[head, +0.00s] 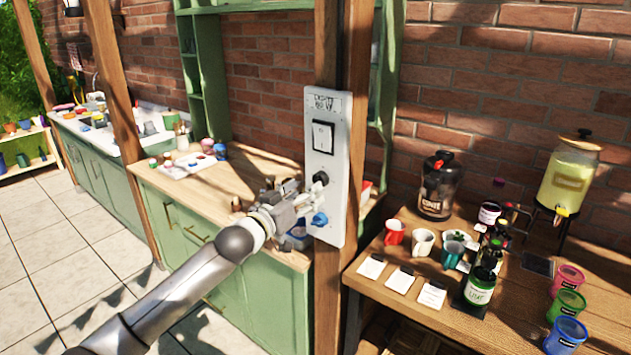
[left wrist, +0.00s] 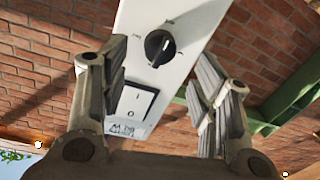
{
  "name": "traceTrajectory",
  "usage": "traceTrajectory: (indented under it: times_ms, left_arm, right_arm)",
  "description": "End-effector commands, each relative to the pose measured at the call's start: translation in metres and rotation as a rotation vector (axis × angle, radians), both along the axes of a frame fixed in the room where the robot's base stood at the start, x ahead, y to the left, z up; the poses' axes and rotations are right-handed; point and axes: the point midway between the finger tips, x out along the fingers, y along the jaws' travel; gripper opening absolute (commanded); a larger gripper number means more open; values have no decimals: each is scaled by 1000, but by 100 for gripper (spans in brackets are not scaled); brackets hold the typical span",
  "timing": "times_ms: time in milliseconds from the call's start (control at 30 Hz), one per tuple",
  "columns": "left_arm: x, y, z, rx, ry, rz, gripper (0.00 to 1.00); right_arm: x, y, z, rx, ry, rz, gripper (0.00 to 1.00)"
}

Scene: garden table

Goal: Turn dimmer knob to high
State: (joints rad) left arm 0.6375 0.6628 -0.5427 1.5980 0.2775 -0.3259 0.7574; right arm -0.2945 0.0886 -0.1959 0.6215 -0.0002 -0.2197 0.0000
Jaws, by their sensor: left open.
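A white control panel (head: 345,170) is fixed to a wooden post in the head view. My left gripper (head: 303,198) is open beside the panel. In the left wrist view its fingers (left wrist: 160,70) stand either side of the knob, apart from it. My right gripper is not in view.
A blue knob-like piece (head: 320,219) is low on the panel. A wooden table (head: 400,303) at right holds mugs, jars, cups and a drink dispenser (head: 570,175). A green cabinet with a wooden counter (head: 158,183) stands behind my left arm. A brick wall closes the back.

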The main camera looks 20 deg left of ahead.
Motion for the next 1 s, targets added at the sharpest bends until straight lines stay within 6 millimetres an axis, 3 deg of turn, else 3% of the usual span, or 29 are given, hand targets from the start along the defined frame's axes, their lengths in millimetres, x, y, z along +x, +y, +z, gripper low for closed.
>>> traceTrajectory:
  times_ms: [400,867,1000]
  left_arm:
    - [45,-13,1,0,-1,1,57]
    - [52,-15,-1,1,0,0,57]
    - [52,-15,0,1,0,0,41]
  right_arm:
    - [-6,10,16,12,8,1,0]
    - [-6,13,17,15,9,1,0]
    - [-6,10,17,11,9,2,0]
